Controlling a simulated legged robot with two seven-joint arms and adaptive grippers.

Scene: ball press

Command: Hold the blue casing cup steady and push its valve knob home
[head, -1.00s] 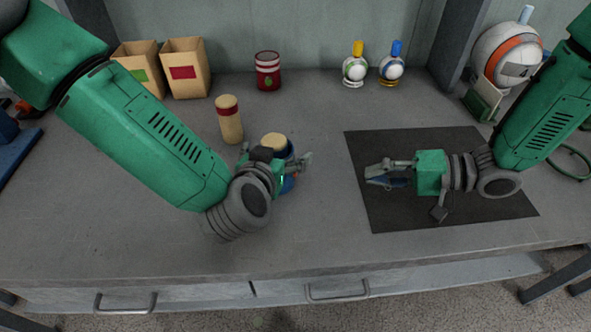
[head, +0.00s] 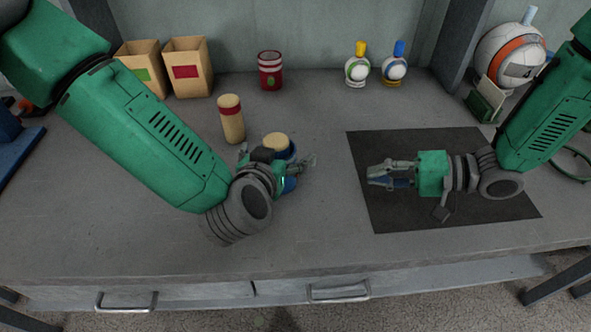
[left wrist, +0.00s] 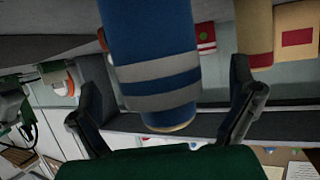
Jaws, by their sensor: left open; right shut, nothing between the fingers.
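The blue casing cup (head: 290,184) stands on the table left of centre in the head view, partly hidden by my left gripper. Its round wooden valve knob (head: 276,142) shows on top. In the left wrist view the cup (left wrist: 150,35) appears upside down, blue with two grey bands. Its pale wooden end (left wrist: 172,127) points down in that picture. My left gripper (head: 279,164) is open, its fingers on either side of the cup, with visible gaps in the left wrist view (left wrist: 168,105). My right gripper (head: 370,175) is shut and empty, above the dark mat.
A tan cylinder with a red band (head: 231,118) stands just behind the cup. Two cardboard boxes (head: 188,82), a red can (head: 270,82) and two small round bottles (head: 393,70) stand at the back. The dark mat (head: 400,215) looks bare.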

